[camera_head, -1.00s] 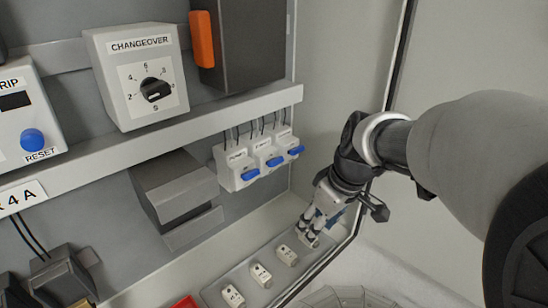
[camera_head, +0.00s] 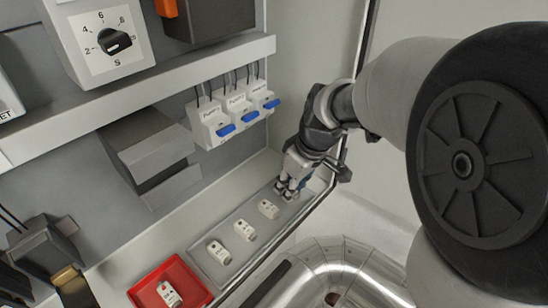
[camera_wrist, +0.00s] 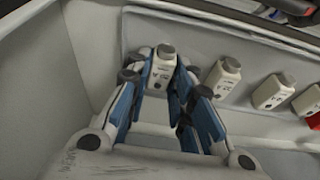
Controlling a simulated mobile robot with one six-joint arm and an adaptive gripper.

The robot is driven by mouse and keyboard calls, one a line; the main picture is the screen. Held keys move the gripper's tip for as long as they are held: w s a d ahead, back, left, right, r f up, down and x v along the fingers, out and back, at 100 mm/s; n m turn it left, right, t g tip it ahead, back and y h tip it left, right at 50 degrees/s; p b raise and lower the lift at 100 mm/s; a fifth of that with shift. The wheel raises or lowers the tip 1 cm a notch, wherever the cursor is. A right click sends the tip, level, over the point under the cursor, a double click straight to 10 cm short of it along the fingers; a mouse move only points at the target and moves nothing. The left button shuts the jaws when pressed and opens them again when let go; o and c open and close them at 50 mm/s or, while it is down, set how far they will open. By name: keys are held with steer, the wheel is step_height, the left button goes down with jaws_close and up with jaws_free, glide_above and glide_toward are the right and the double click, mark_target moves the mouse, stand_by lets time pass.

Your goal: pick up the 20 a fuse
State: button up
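Several small white fuses with grey ends lie in a row in a shallow grey tray (camera_head: 222,274). Three show clearly in the head view: a near fuse (camera_head: 218,252), a middle fuse (camera_head: 244,229) and a far fuse (camera_head: 269,208). Their ratings are too small to read. My gripper (camera_head: 287,190) is low at the tray's far end. In the wrist view its blue-padded fingers (camera_wrist: 164,72) stand apart on either side of an end fuse (camera_wrist: 162,66); I cannot tell whether they touch it. That fuse is mostly hidden in the head view.
A red tray (camera_head: 145,289) with another white fuse (camera_head: 169,293) stands at the near end. Breakers with blue levers (camera_head: 250,117) hang on the panel above. A cabinet edge (camera_head: 327,190) runs along the right. A neighbouring fuse (camera_wrist: 222,76) lies close beside my right finger.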

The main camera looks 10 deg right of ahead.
jaws_close()
